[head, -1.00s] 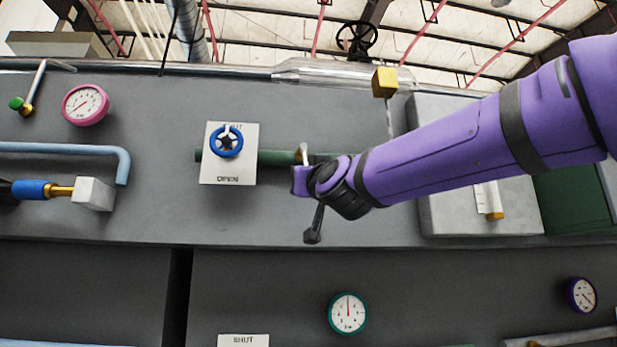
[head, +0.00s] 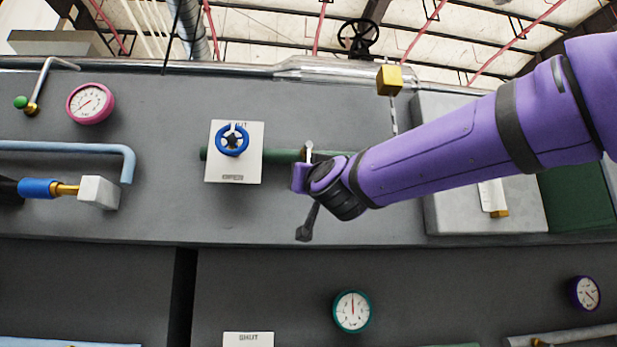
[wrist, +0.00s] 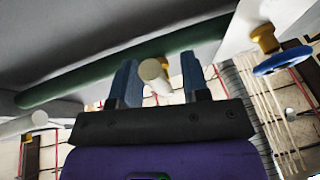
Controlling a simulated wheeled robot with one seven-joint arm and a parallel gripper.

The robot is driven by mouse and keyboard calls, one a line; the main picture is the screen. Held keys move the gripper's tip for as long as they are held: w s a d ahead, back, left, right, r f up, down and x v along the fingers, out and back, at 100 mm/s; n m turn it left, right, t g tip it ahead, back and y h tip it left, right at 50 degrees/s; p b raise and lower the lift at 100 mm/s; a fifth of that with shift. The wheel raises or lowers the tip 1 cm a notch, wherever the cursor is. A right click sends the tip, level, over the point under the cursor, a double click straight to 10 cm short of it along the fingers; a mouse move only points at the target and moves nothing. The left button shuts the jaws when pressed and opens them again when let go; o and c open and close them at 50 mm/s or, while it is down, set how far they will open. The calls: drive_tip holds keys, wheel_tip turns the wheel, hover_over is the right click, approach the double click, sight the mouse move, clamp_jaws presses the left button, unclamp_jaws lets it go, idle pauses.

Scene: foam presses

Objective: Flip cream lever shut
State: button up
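The cream lever (head: 309,149) shows in the head view as a short pale piece on the green pipe (head: 278,156), just above my gripper. In the wrist view its round cream end (wrist: 152,70) points toward the camera, between my two blue fingers, with a brass part behind it. My gripper (wrist: 161,78) is open around it. Contact cannot be told. In the head view my gripper (head: 302,178) is seen from the side and its wrist hides part of the pipe.
A blue handwheel (head: 232,140) on a white SHUT/OPEN plate (head: 236,170) is left of my gripper. A grey box (head: 440,115) is behind the forearm.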

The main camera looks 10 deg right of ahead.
drive_tip(key=v, duration=1)
drive_tip(key=shift+s, duration=0.35)
drive_tip(key=shift+f, duration=0.1)
drive_tip(key=s+d+f+g+h, duration=0.1)
drive_tip(key=s+d+f+g, duration=0.4)
drive_tip(key=f, duration=0.7)
drive_tip(key=s+d+f+m+g+h, duration=0.1)
drive_tip(key=s+d+f+g, duration=0.5)
drive_tip(key=f, duration=0.6)
drive_tip(key=s+d+f+g+h, duration=0.1)
drive_tip(key=s+d+f+g, duration=0.5)
drive_tip(key=f, duration=0.7)
drive_tip(key=shift+s+d+m+h, duration=0.3)
drive_tip(key=shift+s+d, duration=0.75)
